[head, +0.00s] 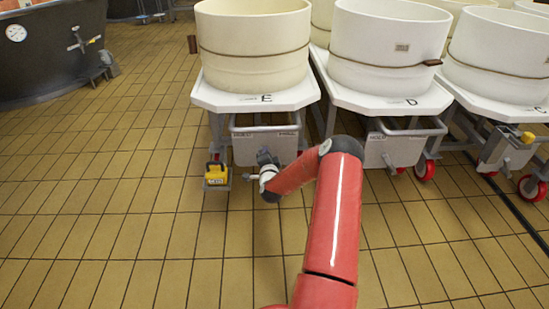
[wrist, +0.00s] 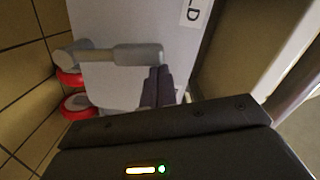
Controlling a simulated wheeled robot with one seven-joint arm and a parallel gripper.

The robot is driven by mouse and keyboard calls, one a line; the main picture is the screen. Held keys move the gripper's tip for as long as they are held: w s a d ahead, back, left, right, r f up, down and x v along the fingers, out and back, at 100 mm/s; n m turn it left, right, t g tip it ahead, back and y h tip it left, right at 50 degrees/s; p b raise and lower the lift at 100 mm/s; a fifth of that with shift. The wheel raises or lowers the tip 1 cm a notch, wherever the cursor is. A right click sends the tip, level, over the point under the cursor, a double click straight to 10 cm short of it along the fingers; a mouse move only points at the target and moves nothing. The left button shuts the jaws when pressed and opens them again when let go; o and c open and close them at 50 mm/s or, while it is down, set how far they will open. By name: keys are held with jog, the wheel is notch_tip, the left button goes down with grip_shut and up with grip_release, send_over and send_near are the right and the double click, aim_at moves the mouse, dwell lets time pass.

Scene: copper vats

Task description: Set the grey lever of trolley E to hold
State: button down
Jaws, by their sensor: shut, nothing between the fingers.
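Trolley E (head: 228,97) stands at the middle of the head view, with a cream vat on its white top. Below is its grey panel (head: 243,150), with a HOLD label at its left and a second label, too small to read surely, at its right. My gripper (head: 266,157) is in front of this panel and hides the lever there. In the wrist view the grey lever (wrist: 125,55) has a thick rounded handle across the panel. My shut, empty fingers (wrist: 160,85) are beside the handle's free end; whether they touch it I cannot tell. A cut-off HOLD label (wrist: 190,12) shows above.
A yellow block (head: 216,174) is at trolley E's lower left. Trolley D (head: 385,99) and trolley C (head: 500,107) stand close on the right. Red wheels (wrist: 70,90) show in the wrist view. A dark vat (head: 50,55) is at the upper left; the tiled floor between is clear.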

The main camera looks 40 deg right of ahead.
jog(key=shift+w+a+f+n+b, duration=0.2)
jog(key=shift+w+a+n+b, duration=0.25)
jog(key=shift+a+n+b, duration=0.35)
jog(key=shift+w+a+f+n+b, duration=0.2)
jog(key=shift+w+a+n+b, duration=0.3)
jog(key=shift+a+n+b, duration=0.35)
jog(key=shift+w+a+f+n+b, duration=0.2)
jog(key=shift+w+a+n+b, duration=0.35)
jog(key=shift+n, duration=0.4)
jog(key=shift+s+a, duration=0.1)
